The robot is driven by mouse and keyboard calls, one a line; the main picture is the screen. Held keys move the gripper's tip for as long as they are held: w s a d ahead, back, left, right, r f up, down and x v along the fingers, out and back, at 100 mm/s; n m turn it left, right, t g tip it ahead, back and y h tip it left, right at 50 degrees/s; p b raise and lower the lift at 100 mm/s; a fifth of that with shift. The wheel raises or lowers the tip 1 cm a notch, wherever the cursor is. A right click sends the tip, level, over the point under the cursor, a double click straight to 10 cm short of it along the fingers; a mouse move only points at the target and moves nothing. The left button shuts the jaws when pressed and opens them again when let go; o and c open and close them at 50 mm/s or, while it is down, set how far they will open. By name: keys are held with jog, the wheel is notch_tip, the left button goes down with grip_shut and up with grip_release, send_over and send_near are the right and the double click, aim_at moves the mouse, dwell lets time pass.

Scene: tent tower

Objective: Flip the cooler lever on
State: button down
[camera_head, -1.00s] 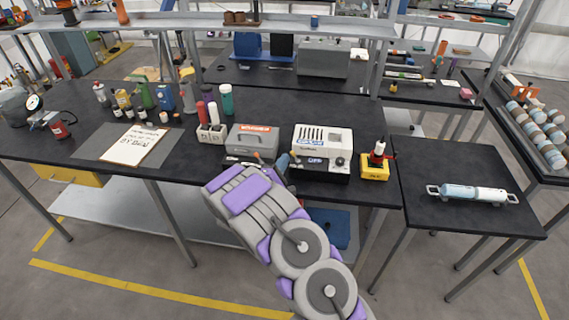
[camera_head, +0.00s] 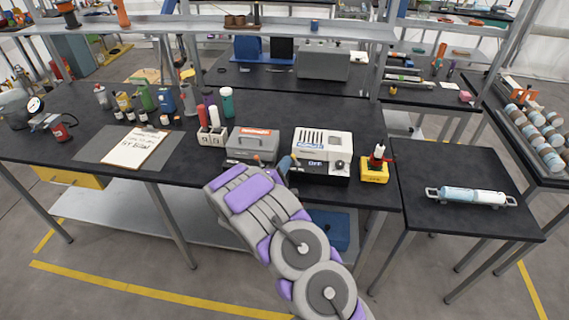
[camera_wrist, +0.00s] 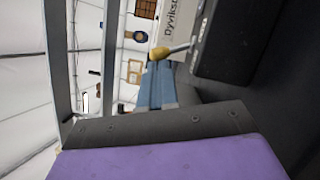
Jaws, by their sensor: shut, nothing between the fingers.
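The cooler (camera_head: 322,146) is a box with a white top and a black lower front, standing near the front edge of the black bench. Its front display reads OFF. In the wrist view its dark body (camera_wrist: 225,45) fills the upper right. A lever (camera_wrist: 172,50) with a yellow-orange tip sticks out sideways from it. My gripper (camera_head: 285,163) is just left of the cooler at the bench edge. In the wrist view my gripper (camera_wrist: 158,68) shows blue-grey fingers, shut and empty, with their tips close by the lever tip. I cannot tell whether they touch.
A grey toolbox (camera_head: 252,146) stands left of my gripper. A yellow box (camera_head: 375,172) with a red-and-white top stands right of the cooler. A clipboard (camera_head: 136,147) and several bottles are further left. A side table (camera_head: 450,165) holds a pale blue cylinder.

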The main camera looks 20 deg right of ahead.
jog(key=shift+d+r+m+p, duration=0.1)
jog(key=shift+r+m+p, duration=0.15)
jog(key=shift+m+p, duration=0.2)
jog(key=m+p, duration=0.2)
jog(key=s+d+r+m+g+y+p, duration=0.1)
jog(key=m+p, duration=0.2)
jog(key=shift+s+d+r+m+p, duration=0.2)
jog(key=shift+d+r+m+p, duration=0.1)
jog(key=shift+d+r+m, duration=0.1)
jog(key=shift+s+d+m+g+y+p, duration=0.15)
jog(key=shift+d+m+y+p, duration=0.15)
jog(key=shift+m+p, duration=0.25)
jog(key=shift+s+d+m+g+y+p, duration=0.15)
jog(key=shift+m+y+p, duration=0.15)
jog(key=shift+m, duration=0.3)
jog(key=shift+f, duration=0.1)
